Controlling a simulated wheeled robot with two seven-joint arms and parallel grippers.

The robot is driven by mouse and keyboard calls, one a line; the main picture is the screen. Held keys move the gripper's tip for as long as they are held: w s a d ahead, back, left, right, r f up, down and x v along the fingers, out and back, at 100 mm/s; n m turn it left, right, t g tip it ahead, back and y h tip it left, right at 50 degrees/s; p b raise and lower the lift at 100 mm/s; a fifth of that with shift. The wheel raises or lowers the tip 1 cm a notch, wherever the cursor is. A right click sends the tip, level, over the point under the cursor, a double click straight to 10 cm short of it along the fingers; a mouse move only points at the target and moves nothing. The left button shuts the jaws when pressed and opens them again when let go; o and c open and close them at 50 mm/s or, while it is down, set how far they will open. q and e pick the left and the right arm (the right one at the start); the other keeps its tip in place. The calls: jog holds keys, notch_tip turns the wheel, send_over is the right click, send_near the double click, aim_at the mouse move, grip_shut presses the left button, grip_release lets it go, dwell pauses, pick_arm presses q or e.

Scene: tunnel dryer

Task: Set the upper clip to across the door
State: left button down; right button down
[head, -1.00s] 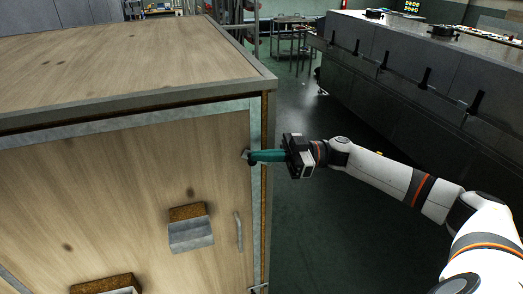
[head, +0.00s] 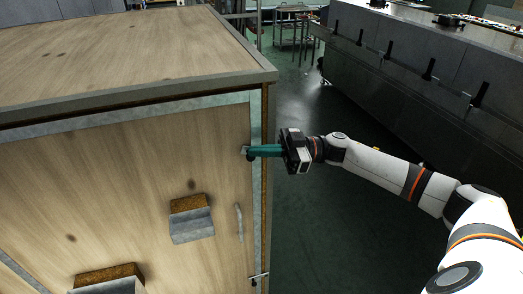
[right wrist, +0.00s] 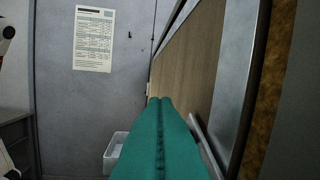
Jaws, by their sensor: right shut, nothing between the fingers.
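The wooden door (head: 120,180) in its grey metal frame is flat in the box front, with a slim handle (head: 239,223) near its right edge. The upper clip (head: 244,149) shows only as a small metal bit at the tips of my right gripper, at the door's right edge; the fingers hide the rest, so I cannot tell its angle. The lower clip (head: 259,277) lies across the frame edge. My right gripper (head: 250,152) has its teal fingers shut and empty, pointing left at the clip. The shut fingers also fill the right wrist view (right wrist: 160,102). My left gripper is not in view.
A cork-backed grey block (head: 191,225) sticks out from the door, with another (head: 108,280) lower left. A long dark metal unit (head: 420,85) stands at right. Green floor (head: 325,220) is clear between. The right wrist view shows a wall notice (right wrist: 93,38) and a white bin (right wrist: 113,152).

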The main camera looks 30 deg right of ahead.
dwell(0.8)
